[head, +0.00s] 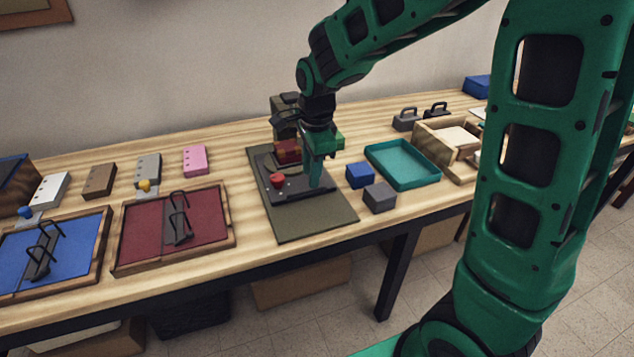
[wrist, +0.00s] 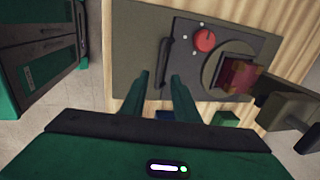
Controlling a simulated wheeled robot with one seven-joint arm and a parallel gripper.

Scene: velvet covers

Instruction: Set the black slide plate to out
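The black slide plate (head: 291,194) lies on an olive base board (head: 305,220) in the middle of the table. In the wrist view the plate (wrist: 193,66) carries a red knob (wrist: 205,40), white dots beside it and a black bar handle (wrist: 165,58) along its left edge. My gripper (head: 318,183) points down over the plate's right side. In the wrist view my gripper's fingers (wrist: 162,76) are apart, with the handle's near end showing between them. I cannot tell whether they touch it. A dark red block (wrist: 240,76) sits in a round recess beside the knob.
A post-like fixture (head: 286,108) stands behind the plate. A blue block (head: 360,175), a grey block (head: 380,197) and a teal tray (head: 402,165) are close on the right. A dark red framed panel (head: 150,233) lies to the left.

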